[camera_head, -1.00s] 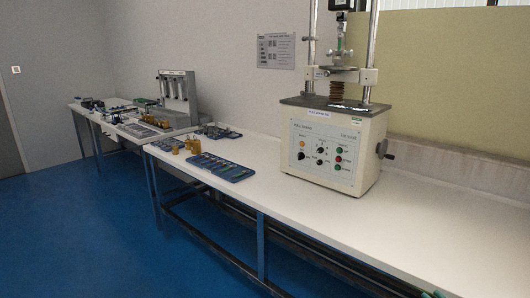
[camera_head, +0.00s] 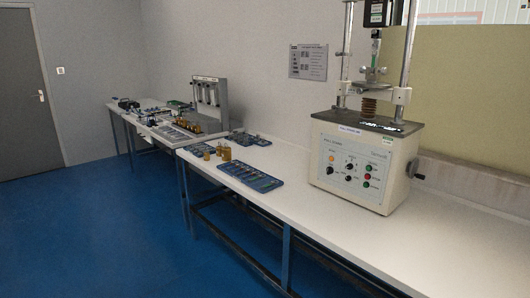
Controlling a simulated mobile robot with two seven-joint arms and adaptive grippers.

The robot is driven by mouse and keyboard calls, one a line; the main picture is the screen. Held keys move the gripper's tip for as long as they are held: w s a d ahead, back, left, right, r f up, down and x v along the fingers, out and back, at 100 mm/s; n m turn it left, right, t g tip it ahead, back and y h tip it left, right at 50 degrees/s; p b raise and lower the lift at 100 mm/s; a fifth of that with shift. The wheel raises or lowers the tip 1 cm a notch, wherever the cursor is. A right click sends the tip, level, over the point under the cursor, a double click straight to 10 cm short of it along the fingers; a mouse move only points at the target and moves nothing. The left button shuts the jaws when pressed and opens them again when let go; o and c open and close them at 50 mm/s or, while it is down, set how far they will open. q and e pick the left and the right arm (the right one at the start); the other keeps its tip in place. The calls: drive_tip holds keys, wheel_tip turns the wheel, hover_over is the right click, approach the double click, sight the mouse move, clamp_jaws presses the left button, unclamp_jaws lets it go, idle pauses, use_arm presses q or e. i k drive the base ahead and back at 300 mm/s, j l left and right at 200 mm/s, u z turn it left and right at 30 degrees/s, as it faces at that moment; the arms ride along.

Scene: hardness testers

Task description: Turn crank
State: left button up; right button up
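The crank (camera_head: 416,170) is a small dark handle on the right side of the beige testing machine (camera_head: 396,165). The machine stands upright on the white bench and has a front panel with knobs and coloured buttons. Neither of my grippers is in view, and nothing touches the crank.
The long white bench (camera_head: 330,222) on a blue frame runs from the back left to the front right. Blue trays (camera_head: 250,177), brass pieces (camera_head: 224,152) and a grey instrument (camera_head: 209,104) lie further left. The blue floor (camera_head: 110,235) in front is clear.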

sight(413, 168)
drive_tip(key=i+l+z, duration=0.2)
drive_tip(key=i, duration=0.3)
drive_tip(key=i+l+z, duration=0.2)
drive_tip(key=i, duration=0.35)
drive_tip(key=i+l+z, duration=0.2)
drive_tip(key=i, duration=0.35)
drive_tip(key=k+j, duration=0.05)
drive_tip(key=j, duration=0.05)
